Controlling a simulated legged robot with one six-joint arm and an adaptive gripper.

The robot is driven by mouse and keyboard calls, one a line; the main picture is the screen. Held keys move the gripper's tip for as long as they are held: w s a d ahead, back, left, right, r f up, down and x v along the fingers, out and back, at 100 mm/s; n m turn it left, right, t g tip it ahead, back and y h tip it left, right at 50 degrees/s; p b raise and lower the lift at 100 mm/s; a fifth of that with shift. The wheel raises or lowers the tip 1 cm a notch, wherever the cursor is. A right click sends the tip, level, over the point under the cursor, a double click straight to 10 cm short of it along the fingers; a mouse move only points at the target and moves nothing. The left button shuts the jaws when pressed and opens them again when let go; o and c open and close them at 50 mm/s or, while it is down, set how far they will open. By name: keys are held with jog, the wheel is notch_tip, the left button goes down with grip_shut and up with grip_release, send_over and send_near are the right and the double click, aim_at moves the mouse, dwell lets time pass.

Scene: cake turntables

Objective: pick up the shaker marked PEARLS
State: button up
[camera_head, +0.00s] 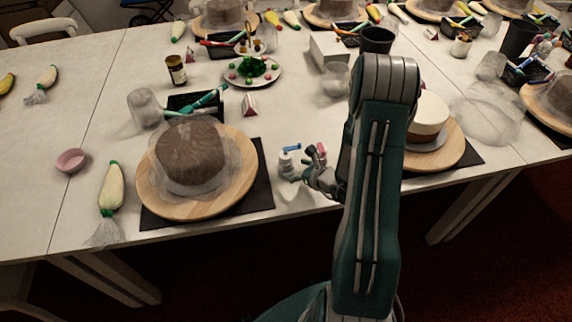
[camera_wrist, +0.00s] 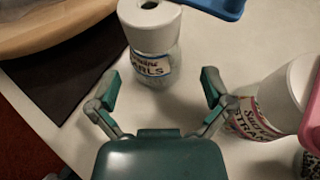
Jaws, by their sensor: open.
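The PEARLS shaker (camera_wrist: 148,32) is a white-topped clear jar with its label facing me, its open blue lid (camera_wrist: 222,6) at the upper right. It stands upright on the table just beyond my gripper (camera_wrist: 160,88), whose two fingers are spread and empty. The jar lies ahead of the gap between the fingertips. In the head view, the shaker (camera_head: 285,163) stands right of the near-left turntable, with my gripper (camera_head: 307,173) low beside it at the right.
A second shaker (camera_wrist: 282,92), its label partly legible and its lid pink, stands close to my right finger. A wooden turntable (camera_wrist: 45,22) on a dark mat (camera_wrist: 62,72) lies at the left. In the head view, a covered brown cake (camera_head: 190,152) sits on that turntable.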

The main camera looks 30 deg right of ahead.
aim_at(291, 171)
jog(key=w+a+f, duration=0.2)
jog(key=w, duration=0.1)
jog(key=shift+f, duration=0.1)
jog(key=shift+w+d+f, duration=0.2)
jog(key=shift+w, duration=0.2)
jog(key=shift+d, duration=0.15)
jog(key=shift+a, duration=0.3)
jog(key=c, duration=1.1)
jog(key=shift+c, duration=0.2)
